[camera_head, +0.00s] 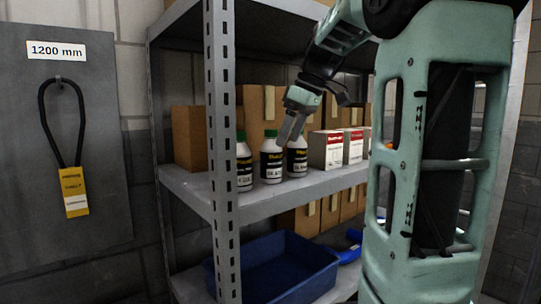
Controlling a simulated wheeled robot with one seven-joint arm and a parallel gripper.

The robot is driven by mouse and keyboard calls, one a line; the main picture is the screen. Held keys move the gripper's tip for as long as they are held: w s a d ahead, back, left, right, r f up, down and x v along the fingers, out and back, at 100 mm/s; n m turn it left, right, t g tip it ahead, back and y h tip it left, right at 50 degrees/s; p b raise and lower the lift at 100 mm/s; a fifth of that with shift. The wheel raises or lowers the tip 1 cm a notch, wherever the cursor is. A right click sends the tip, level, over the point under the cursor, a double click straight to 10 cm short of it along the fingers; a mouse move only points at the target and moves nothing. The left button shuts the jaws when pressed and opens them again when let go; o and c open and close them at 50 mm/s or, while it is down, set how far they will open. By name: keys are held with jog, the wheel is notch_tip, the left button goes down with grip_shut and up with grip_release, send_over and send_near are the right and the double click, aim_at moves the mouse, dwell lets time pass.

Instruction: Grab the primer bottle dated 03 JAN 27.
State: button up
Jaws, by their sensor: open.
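Three white primer bottles with green caps and dark labels stand upright in a row on the middle shelf: a left bottle (244,168), a middle bottle (271,162) and a right bottle (297,163). The label print is too small for me to read the dates. The left bottle is partly hidden by the shelf post. My gripper (290,129) is open and points down, its fingers at cap height around the middle and right bottles. The fingers cover part of the right bottle's top. I cannot tell whether they touch a bottle.
The perforated shelf post (222,190) stands in front of the row's left end. Cardboard boxes (188,139) stand behind, and red-and-white cartons (325,150) to the right. A blue bin (318,282) sits below. A strap tag (73,190) hangs on the left panel.

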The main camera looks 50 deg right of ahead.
aim_at(268, 139)
jog(key=w+p, duration=0.1)
jog(key=w, duration=0.1)
jog(key=w+a+p, duration=0.1)
jog(key=w, duration=0.1)
jog(key=shift+w+a+r, duration=0.1)
jog(key=shift+w, duration=0.3)
jog(key=x, duration=0.3)
jog(key=shift+s, duration=0.15)
jog(key=shift+c, duration=0.3)
jog(key=c, duration=1)
jog(key=shift+c, duration=0.8)
